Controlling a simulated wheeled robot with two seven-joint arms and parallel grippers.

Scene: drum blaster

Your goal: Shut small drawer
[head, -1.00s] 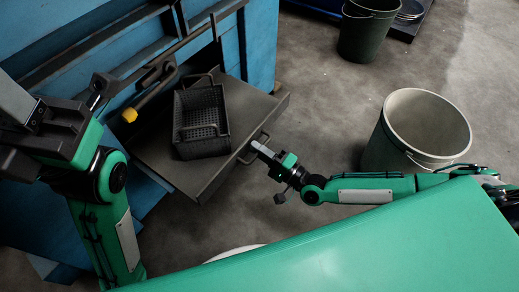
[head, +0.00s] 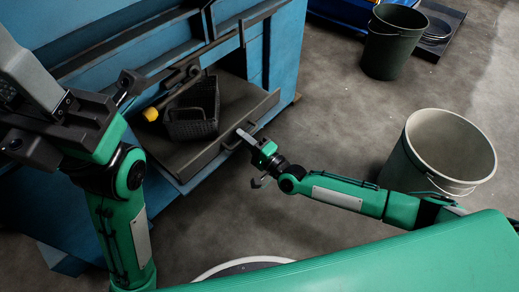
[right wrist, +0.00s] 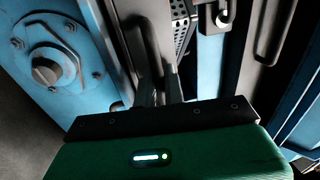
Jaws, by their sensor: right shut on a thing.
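The small drawer (head: 185,155) juts partly out of the blue cabinet (head: 285,60) in the head view. A dark mesh basket (head: 192,112) sits in it, its back part under the cabinet's edge. My right gripper (head: 241,134) is shut on the handle at the drawer's front. In the right wrist view, its fingers (right wrist: 165,85) reach forward between blue and dark surfaces, and the handle is hard to make out. My left gripper (head: 125,88) is raised near the cabinet at the left; its fingertips are not clear.
A pale bucket (head: 440,150) stands at the right and a dark green bucket (head: 393,42) at the back right. A yellow-tipped tool (head: 150,114) is near the basket. A round pale rim (head: 240,266) shows at the bottom. Floor is free between the cabinet and the buckets.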

